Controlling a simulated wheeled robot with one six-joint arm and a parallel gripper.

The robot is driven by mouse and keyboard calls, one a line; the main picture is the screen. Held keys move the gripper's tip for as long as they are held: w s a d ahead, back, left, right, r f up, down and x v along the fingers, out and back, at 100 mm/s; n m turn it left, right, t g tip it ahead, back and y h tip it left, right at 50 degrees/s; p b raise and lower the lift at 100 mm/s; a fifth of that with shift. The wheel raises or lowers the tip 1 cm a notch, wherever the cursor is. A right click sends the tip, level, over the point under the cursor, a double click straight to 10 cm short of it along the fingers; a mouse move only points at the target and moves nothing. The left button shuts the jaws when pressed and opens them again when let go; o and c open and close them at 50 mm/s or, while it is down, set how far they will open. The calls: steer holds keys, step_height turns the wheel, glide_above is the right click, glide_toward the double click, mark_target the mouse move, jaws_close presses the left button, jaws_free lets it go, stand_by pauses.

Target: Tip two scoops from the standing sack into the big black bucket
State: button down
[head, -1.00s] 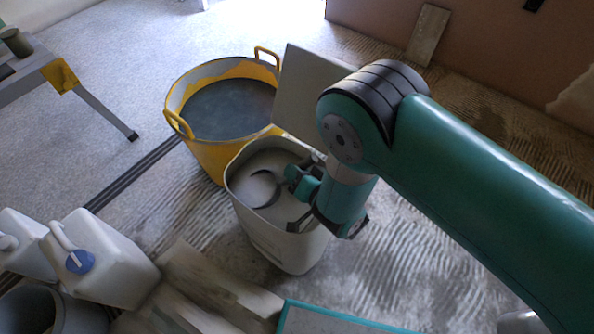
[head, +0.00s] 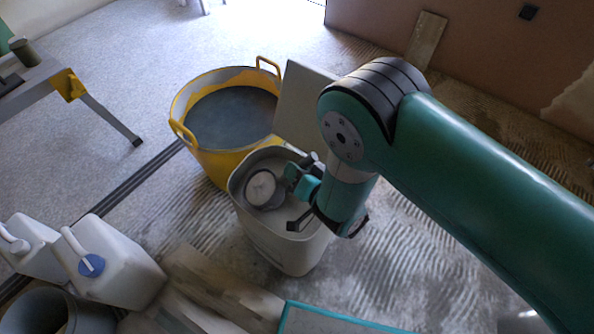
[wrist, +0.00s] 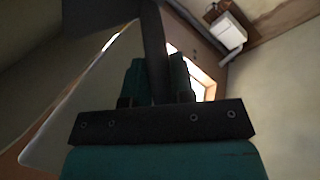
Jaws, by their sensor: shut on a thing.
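My gripper (head: 299,180) is shut on the handle of a round, dark-rimmed scoop (head: 261,188). The scoop's mouth faces up and shows pale powder inside it. It is within the opening of a pale, open-topped standing sack (head: 280,241), which holds pale powder. Whether the scoop's underside still touches the powder, I cannot tell. In the wrist view, the gripper's teal fingers (wrist: 156,82) close on a dark handle (wrist: 153,40); the scoop's bowl is not clear there. A dark grey bucket (head: 88,318) shows at the lower left, cut off by the frame edge.
A yellow two-handled tub (head: 225,166) with dark liquid stands behind the sack. A pale board (head: 301,105) rises behind the sack. White jugs (head: 122,268) and planks (head: 215,285) lie at lower left. A trestle leg (head: 108,112) stands left. Open floor lies behind it.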

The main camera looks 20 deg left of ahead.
step_height(320, 180, up, 18)
steer(key=p, duration=1.6)
steer(key=shift+p, duration=0.4)
